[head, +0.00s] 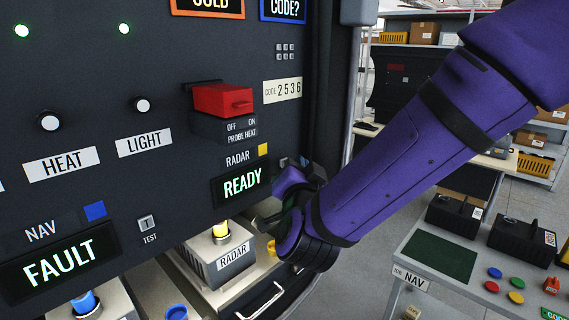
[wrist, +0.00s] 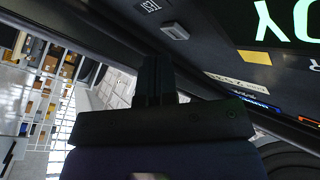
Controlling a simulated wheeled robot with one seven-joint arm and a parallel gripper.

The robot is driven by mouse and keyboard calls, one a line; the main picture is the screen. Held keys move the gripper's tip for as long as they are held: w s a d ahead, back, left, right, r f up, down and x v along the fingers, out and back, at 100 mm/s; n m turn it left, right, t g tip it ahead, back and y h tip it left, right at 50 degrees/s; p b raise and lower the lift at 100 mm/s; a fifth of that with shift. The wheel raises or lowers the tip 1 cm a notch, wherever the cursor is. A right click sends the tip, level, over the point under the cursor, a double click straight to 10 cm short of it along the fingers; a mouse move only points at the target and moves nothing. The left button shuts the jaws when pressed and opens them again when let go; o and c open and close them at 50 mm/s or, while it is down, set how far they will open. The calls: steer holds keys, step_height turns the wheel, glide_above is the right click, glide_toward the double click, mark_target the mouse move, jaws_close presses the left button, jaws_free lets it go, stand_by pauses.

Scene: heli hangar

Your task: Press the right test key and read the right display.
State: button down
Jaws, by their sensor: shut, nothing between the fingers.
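The right display (head: 241,184), under the RADAR label with a yellow square, reads READY in green. Part of it also shows in the wrist view (wrist: 280,20), with the letters "DY" visible. The left display (head: 60,262), labelled NAV, reads FAULT. The right test key (wrist: 174,31) is a small light key beside the TEST label in the wrist view; my arm largely hides its area in the head view. The left test key (head: 147,223) is in plain sight. My gripper (wrist: 155,68) is shut and empty, its fingertips close to the right key, with a gap in the picture.
A grey RADAR unit (head: 222,262) with a yellow top stands on the shelf below the right display. A red guarded switch (head: 222,100) sticks out above it. A table (head: 405,262) with coloured buttons and black cases stands at the right. Grey floor lies between.

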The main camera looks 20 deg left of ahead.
steer(key=shift+a, duration=0.1)
stand_by(0.3)
steer(key=shift+w+a, duration=0.15)
steer(key=shift+a, duration=0.15)
steer(key=shift+w+a, duration=0.1)
steer(key=shift+a, duration=0.25)
stand_by(0.7)
steer(key=shift+d, duration=0.2)
steer(key=shift+s+d, duration=0.3)
steer(key=shift+d, duration=0.25)
steer(key=shift+s+d, duration=0.3)
steer(key=shift+d, duration=0.45)
steer(key=shift+s+d, duration=0.35)
steer(key=shift+d, duration=0.45)
steer(key=shift+s+d, duration=0.3)
steer(key=shift+d, duration=0.45)
